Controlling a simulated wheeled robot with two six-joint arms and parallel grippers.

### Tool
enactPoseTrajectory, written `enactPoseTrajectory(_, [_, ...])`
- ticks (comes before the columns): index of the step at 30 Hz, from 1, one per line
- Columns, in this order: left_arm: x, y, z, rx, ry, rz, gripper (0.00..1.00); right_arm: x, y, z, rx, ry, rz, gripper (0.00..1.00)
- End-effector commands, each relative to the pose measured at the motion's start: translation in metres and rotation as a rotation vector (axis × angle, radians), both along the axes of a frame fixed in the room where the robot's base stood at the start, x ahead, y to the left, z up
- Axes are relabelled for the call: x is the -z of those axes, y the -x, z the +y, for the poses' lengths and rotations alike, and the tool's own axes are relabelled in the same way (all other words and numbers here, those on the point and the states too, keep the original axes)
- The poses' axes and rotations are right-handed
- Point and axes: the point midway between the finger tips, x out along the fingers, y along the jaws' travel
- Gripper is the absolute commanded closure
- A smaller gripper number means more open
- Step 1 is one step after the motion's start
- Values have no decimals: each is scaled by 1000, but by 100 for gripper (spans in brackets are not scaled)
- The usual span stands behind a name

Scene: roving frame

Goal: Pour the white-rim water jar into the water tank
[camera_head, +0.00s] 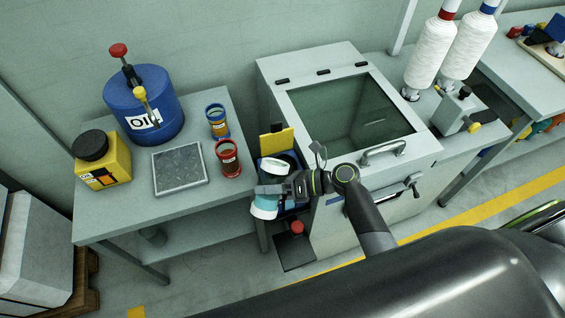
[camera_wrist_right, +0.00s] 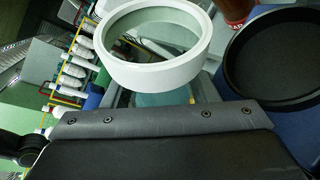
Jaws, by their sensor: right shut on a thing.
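The white-rim water jar (camera_head: 266,204) is in my right gripper (camera_head: 283,189) in the head view, left of the glass-lidded cabinet. Its thick white rim (camera_wrist_right: 193,70) and pale teal body show in the wrist view, close to the gripper. The gripper is shut on the jar; the fingertips' contact is partly hidden. A blue container with a wide black rim (camera_wrist_right: 232,80), probably the water tank, stands beside the jar in the wrist view. In the head view it is mostly hidden behind the jar and gripper. I cannot tell any water level. My left gripper is not in view.
A grey table on the left holds a blue oil drum (camera_head: 142,103), a yellow can (camera_head: 117,160), a grey plate (camera_head: 180,168), a blue-rimmed cup (camera_head: 217,121) and a red cup (camera_head: 229,159). The glass-lidded cabinet (camera_head: 425,143) stands right, with white spools (camera_head: 430,55) behind.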

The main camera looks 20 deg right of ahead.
Motion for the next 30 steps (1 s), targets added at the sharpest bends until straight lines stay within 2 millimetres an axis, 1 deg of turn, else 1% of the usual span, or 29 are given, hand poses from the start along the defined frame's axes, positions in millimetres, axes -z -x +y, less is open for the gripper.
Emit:
enactPoseTrajectory(1, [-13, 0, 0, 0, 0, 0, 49, -9, 0, 1, 0, 15, -24, 83])
enactPoseTrajectory(5, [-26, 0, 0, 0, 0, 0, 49, -12, 1, 1, 0, 73, -96, 83])
enactPoseTrajectory(17, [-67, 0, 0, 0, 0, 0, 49, -24, 15, 13, 1, 246, -318, 83])
enactPoseTrajectory(24, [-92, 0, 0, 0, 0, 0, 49, -42, 20, 17, 1, 335, -434, 83])
enactPoseTrajectory(26, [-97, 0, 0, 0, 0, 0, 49, -46, 22, 18, 1, 357, -460, 83])
enactPoseTrajectory(27, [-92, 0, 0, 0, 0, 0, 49, -40, 23, 18, 1, 374, -480, 83])
enactPoseTrajectory(30, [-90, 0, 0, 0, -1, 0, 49, -36, 24, 20, 1, 411, -528, 83])
